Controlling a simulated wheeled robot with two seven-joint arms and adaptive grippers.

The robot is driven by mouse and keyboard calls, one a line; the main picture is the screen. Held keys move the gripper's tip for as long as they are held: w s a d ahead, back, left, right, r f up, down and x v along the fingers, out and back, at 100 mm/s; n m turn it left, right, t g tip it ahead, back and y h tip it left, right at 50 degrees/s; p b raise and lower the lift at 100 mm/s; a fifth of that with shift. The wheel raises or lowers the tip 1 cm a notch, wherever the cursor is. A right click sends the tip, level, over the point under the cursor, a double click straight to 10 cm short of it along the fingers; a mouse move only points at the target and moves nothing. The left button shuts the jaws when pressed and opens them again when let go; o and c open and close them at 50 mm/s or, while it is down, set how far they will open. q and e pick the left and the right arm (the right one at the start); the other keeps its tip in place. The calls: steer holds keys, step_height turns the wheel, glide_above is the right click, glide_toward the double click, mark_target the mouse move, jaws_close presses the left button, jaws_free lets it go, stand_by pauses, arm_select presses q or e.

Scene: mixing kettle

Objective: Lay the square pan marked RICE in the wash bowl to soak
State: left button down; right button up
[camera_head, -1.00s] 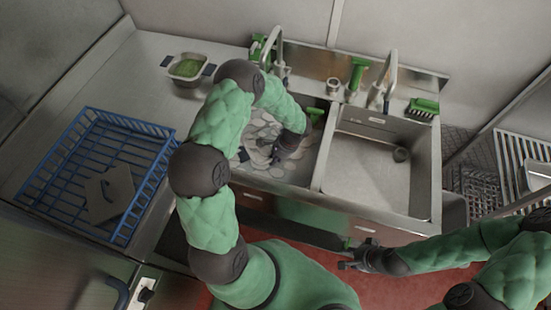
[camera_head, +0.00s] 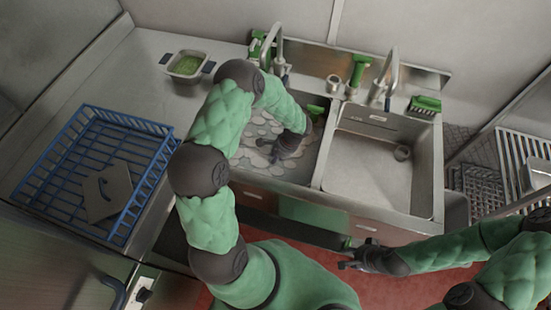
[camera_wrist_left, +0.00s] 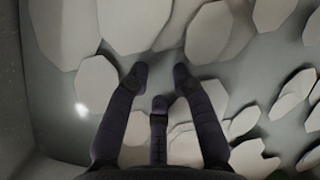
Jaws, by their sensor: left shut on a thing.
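My left gripper (camera_head: 272,151) reaches down into the left sink basin, among pale flat flakes (camera_head: 250,140) floating on grey water. In the left wrist view its fingers (camera_wrist_left: 160,85) stand over the water and flakes. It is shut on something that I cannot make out. No pan marked RICE is readable in any view. A small square pan with green contents (camera_head: 187,65) and dark handles sits on the back left counter, away from both grippers. My right gripper (camera_head: 345,265) is low in front of the sink; its jaws are too small to read.
A blue wire rack (camera_head: 75,120) with a grey plate-like piece (camera_head: 107,190) stands on the left counter. The right basin (camera_head: 375,175) holds only a small round drain piece. Taps (camera_head: 388,75) and green brushes (camera_head: 425,104) line the back edge. A wire rack stands far right.

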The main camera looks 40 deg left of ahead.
arm_select(q)
steer(key=shift+f, duration=0.25)
steer(key=c, duration=1)
jaws_free()
steer(key=shift+o, duration=0.3)
steer(key=o, duration=0.4)
steer(key=p+v, duration=0.3)
steer(key=v, duration=0.4)
